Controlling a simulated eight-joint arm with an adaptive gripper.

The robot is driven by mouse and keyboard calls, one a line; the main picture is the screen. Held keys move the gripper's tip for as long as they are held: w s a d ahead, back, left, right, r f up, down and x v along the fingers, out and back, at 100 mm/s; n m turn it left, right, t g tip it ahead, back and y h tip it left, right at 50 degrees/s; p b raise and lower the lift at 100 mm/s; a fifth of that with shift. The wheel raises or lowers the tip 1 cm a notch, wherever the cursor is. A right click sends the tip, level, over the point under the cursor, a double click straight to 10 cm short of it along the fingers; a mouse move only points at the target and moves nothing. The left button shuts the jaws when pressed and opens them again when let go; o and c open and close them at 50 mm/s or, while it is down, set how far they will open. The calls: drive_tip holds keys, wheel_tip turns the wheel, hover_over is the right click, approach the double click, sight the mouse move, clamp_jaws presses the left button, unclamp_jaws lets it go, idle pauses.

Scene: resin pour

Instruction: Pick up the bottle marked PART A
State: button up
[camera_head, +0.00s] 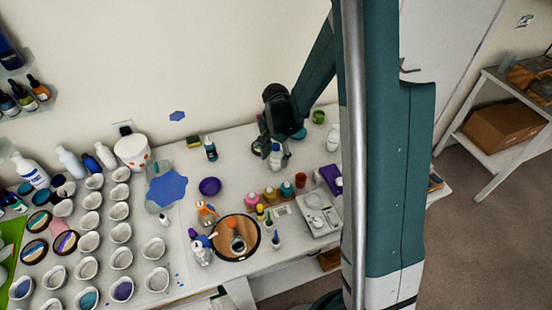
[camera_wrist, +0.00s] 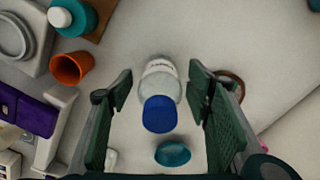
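A pale bottle with a blue cap (camera_wrist: 158,114) stands between the fingers of my gripper (camera_wrist: 160,98) in the wrist view. Its whitish body (camera_wrist: 161,72) bears small dark lettering too blurred to read, so I cannot tell whether it is PART A. The fingers are open, one on each side, with visible gaps to the bottle. In the head view, my dark gripper (camera_head: 272,140) is above a pale bottle (camera_head: 276,160) on the white table, partly hiding it. A second white bottle (camera_head: 333,138) stands to the right, near my arm.
A teal bowl (camera_wrist: 172,153) lies close by the bottle. An orange cup (camera_wrist: 72,68), a teal jar (camera_wrist: 72,16) and a purple box (camera_wrist: 28,112) are to the left. Many white cups (camera_head: 120,232) fill the table's left side. A round wooden tray (camera_head: 222,247) is nearer the front.

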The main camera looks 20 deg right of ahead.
sight(276, 146)
drive_tip(key=c, duration=1)
drive_tip(key=shift+r, duration=0.1)
drive_tip(key=shift+r, duration=4.9)
